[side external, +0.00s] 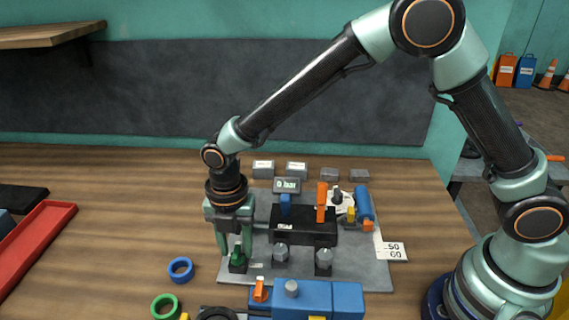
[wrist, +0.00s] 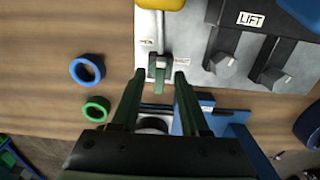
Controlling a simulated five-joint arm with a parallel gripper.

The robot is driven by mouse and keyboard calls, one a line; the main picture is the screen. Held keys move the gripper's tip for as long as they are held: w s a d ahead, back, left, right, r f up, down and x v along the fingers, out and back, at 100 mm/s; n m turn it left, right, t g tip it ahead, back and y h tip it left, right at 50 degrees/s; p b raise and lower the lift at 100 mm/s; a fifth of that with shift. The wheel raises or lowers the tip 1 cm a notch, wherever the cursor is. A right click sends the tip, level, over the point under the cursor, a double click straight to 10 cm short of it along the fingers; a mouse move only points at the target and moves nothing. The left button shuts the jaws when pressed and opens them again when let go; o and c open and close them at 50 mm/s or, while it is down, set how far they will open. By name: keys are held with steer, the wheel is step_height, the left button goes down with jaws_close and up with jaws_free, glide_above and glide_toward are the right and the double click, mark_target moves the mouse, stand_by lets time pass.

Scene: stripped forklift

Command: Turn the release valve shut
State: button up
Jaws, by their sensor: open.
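The release valve, seemingly the small green knob (side external: 238,252) on a dark base, stands at the left front of the grey plate (side external: 350,270). In the wrist view the green knob (wrist: 160,73) shows between the fingertips, with its narrow handle pointing along the fingers. My gripper (side external: 229,245) points down over the knob, with one finger on each side. In the wrist view my gripper (wrist: 160,76) is open, with a gap between each fingertip and the knob. Whether the fingertips reach down to knob height is hard to tell. A display (side external: 287,185) reads "0 bar".
A black block with a LIFT label (wrist: 252,19) and grey knobs (wrist: 222,61) stands right of the valve. A blue block (side external: 320,298) lies in front. A blue ring (side external: 181,269) and a green ring (side external: 165,306) lie left. A red tray (side external: 42,240) is far left.

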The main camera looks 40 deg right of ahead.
jaws_close()
